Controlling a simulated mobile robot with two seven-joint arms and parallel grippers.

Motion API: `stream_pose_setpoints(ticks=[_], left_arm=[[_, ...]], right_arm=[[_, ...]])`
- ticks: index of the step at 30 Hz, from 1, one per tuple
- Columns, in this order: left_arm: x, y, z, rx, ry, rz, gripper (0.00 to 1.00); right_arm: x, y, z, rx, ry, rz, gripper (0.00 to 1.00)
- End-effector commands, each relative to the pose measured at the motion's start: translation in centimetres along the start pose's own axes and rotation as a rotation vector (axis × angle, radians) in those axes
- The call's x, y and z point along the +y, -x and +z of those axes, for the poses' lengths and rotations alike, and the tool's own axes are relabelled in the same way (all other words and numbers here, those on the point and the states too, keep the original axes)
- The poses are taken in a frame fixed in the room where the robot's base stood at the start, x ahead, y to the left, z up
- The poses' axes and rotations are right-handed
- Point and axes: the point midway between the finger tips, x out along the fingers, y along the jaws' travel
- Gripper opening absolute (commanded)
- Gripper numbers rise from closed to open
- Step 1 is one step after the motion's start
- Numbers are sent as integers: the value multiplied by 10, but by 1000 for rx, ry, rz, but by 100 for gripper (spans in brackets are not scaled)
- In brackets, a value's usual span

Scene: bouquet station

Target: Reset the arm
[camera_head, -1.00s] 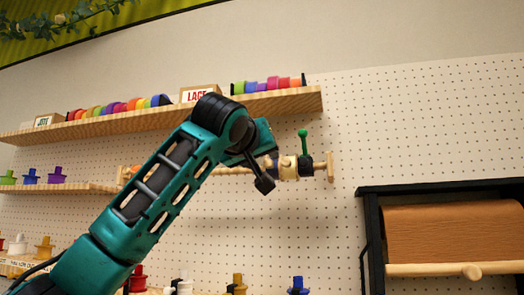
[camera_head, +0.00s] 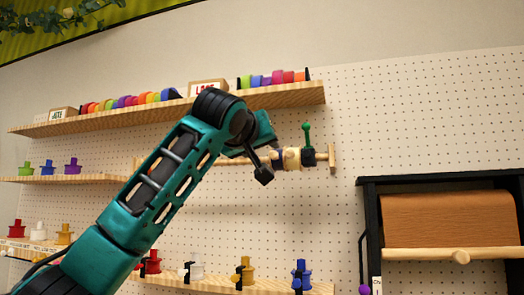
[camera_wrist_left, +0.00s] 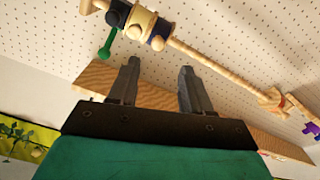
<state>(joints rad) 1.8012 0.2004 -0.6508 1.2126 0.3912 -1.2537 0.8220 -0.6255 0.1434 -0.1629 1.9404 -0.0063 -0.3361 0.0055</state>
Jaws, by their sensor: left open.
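My left arm reaches up from the lower left in the head view. My left gripper (camera_head: 262,176) is at its end, in front of the pegboard wall. In the left wrist view the gripper's two dark fingers (camera_wrist_left: 158,72) stand apart with nothing between them. A wooden rod (camera_head: 240,161) with rolls and a green-knobbed piece (camera_head: 307,140) is on the wall behind the gripper. The rod also shows beyond the fingertips in the left wrist view (camera_wrist_left: 215,66). My right gripper is not in view.
An upper shelf (camera_head: 150,117) holds colored rolls, and a lower shelf (camera_head: 75,179) holds several spools. More spools (camera_head: 247,269) stand on a low ledge. A black frame with a brown paper roll (camera_head: 450,219) is at the right. Bare pegboard lies between.

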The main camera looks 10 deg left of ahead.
Motion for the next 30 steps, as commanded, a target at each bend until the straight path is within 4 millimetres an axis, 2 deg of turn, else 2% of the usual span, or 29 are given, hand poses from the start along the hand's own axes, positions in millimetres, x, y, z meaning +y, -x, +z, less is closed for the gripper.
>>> stream_pose_setpoints(ticks=[7,11,14,18,21,26,30], left_arm=[[0,0,1,-2,0,0,49],[-6,-10,25,-36,-15,-2,49],[-15,-23,70,-97,-40,-1,49],[-36,-37,156,-210,-85,1,49],[-52,-38,216,-289,-112,3,49],[-80,-26,308,-410,-147,5,49],[-106,-3,382,-512,-171,2,49]], right_arm=[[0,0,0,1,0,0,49],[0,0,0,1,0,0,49],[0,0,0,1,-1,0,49],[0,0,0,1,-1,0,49],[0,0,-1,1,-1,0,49],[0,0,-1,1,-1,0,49],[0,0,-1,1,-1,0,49]])
